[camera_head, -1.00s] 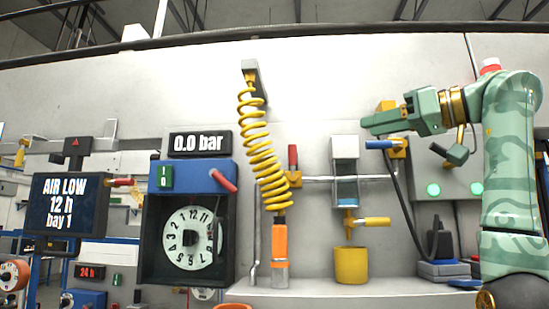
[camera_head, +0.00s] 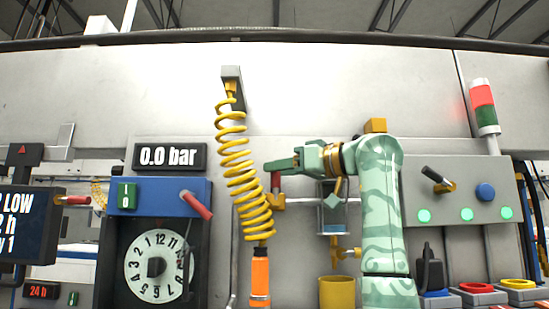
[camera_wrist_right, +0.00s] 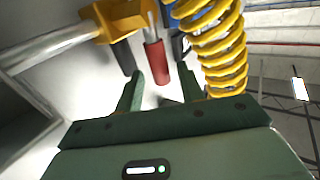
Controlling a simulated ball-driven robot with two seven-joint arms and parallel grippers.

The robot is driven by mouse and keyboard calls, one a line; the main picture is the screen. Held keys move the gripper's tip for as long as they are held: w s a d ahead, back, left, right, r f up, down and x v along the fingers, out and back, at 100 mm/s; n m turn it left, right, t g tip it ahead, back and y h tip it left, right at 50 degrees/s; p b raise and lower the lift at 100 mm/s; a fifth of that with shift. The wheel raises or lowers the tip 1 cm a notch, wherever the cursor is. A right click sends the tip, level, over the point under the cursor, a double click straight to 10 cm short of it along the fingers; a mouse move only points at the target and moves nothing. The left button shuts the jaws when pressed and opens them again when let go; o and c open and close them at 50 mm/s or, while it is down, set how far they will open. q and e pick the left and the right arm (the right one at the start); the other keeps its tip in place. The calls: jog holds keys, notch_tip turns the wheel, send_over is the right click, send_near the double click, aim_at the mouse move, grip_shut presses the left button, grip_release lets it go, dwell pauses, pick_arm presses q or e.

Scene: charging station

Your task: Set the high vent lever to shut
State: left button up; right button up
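A red-handled lever (camera_head: 275,183) stands upright from a yellow valve body (camera_head: 277,202) on the grey pipe, right of the yellow coiled hose. No label shows which lever is the high vent. My right gripper (camera_head: 281,165) is at the lever's upper end, fingers pointing left, partly overlapping it. In the right wrist view, the fingers (camera_wrist_right: 162,88) are apart, with the red handle (camera_wrist_right: 156,62) just beyond and between their tips; contact cannot be told. The blue lever seen earlier on the right is hidden behind my arm. My left gripper is out of view.
The yellow coiled hose (camera_head: 238,165) hangs close left of my gripper. A glass-bowled unit (camera_head: 331,218) and a yellow cup (camera_head: 336,293) are below my forearm. A black lever (camera_head: 437,175) is on the right panel. The display reads 0.0 bar (camera_head: 169,156).

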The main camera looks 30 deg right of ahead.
jog(key=shift+w+a+r, duration=0.2)
jog(key=shift+w+a, duration=0.05)
jog(key=shift+w, duration=0.1)
jog(key=shift+w+a+p, duration=0.1)
jog(key=shift+w+p, duration=0.05)
jog(key=shift+p, duration=0.15)
jog(key=shift+w+a+f, duration=0.1)
jog(key=shift+w, duration=0.1)
jog(key=shift+w+f, duration=0.1)
jog(key=shift+w, duration=0.1)
jog(key=shift+s, duration=0.1)
grip_shut()
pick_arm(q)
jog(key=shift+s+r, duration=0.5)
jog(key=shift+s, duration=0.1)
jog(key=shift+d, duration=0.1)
pick_arm(e)
jog(key=shift+a, duration=0.15)
